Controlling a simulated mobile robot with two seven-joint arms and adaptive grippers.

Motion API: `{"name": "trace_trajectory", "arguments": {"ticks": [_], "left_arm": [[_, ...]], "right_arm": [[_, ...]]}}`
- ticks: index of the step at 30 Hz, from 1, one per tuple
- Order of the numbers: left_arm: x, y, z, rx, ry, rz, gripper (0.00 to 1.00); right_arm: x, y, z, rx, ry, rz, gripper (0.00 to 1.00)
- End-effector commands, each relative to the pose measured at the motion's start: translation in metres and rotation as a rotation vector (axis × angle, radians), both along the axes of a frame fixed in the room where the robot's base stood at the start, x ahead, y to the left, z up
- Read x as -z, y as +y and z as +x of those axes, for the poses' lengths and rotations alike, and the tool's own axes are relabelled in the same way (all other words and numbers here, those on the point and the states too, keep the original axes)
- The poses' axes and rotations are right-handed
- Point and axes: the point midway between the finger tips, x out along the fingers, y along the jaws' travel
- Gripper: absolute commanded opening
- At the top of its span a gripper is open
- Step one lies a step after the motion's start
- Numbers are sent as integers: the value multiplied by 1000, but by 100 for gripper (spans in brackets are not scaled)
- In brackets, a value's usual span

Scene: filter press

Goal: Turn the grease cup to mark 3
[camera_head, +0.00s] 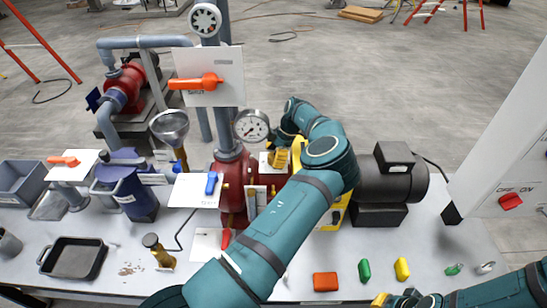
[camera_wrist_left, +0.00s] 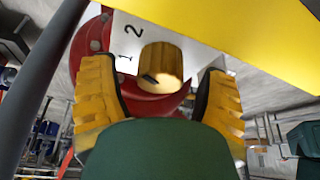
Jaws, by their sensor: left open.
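In the left wrist view the grease cup (camera_wrist_left: 161,66) is a ribbed brass cap on a white plate (camera_wrist_left: 112,38) with marks 1 and 2 showing; mark 3 is not visible. A dark notch shows on the cap's lower left edge, below mark 1. My left gripper (camera_wrist_left: 160,98) is open, its yellow fingers on either side of the cup, apart from it. My right gripper (camera_head: 382,300) shows only partly at the bottom edge.
A pressure gauge (camera_head: 251,126) stands by the left gripper. A yellow guard and a dark motor (camera_head: 392,178) lie to its right. A blue-handled valve plate (camera_head: 196,189) is to the left. Red, green and yellow blocks lie along the bench front (camera_head: 440,240).

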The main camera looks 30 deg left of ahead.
Motion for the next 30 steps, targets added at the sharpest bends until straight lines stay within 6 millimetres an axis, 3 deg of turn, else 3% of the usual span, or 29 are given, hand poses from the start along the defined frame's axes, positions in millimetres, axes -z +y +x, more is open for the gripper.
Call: {"name": "trace_trajectory", "arguments": {"ticks": [12, 18, 30], "left_arm": [[6, 2, -2, 0, -1, 1, 75], [6, 2, -2, 0, -1, 1, 7], [7, 1, -2, 25, 1, -2, 5]], "right_arm": [[0, 0, 0, 0, 0, 0, 0], [0, 0, 0, 0, 0, 0, 0], [1, 0, 0, 0, 0, 0, 0]]}}
